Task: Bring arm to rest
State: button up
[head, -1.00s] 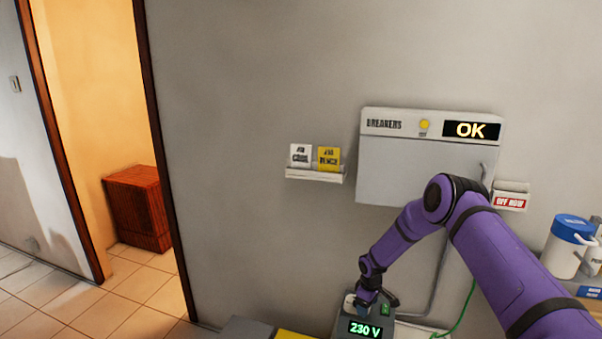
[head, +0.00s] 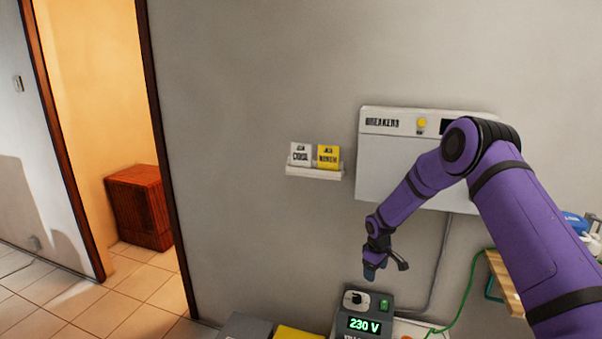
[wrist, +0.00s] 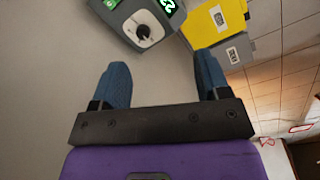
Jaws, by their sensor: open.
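My gripper (head: 373,271) hangs at the end of my purple arm, above the grey voltage unit (head: 350,325) with its lit "230 V" display. In the wrist view my gripper (wrist: 160,85) shows two blue fingers spread wide apart with nothing between them. The voltage unit (wrist: 122,12) with its round black knob lies beyond the fingertips there, apart from them. My arm is bent at the elbow in front of the wall and covers part of the breaker box.
The grey breaker box (head: 385,160) is on the wall behind my arm. A small shelf (head: 315,172) holds a white and a yellow card. A yellow box (head: 298,334) sits left of the unit. A green cable (head: 465,300) and wooden board (head: 503,280) are at right. A doorway opens at left.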

jog(key=s+d+r+m+t, duration=0.1)
jog(key=s+r, duration=0.2)
jog(key=r, duration=0.8)
jog(key=s+d+r+m, duration=0.1)
jog(key=s+r, duration=0.2)
jog(key=r, duration=0.8)
jog(key=s+d+r+m+t, duration=0.1)
jog(key=s+d+r+m, duration=0.1)
jog(key=s+r, duration=1.15)
jog(key=s+r+m+t, duration=0.1)
jog(key=s+r, duration=0.3)
jog(key=s, duration=1.1)
jog(key=s+d+r+m+t, duration=0.1)
jog(key=s+r+m, duration=0.3)
jog(key=s, duration=1)
jog(key=shift+s+d+r+t, duration=0.25)
jog(key=shift+s+d+t, duration=0.05)
jog(key=shift+s, duration=0.1)
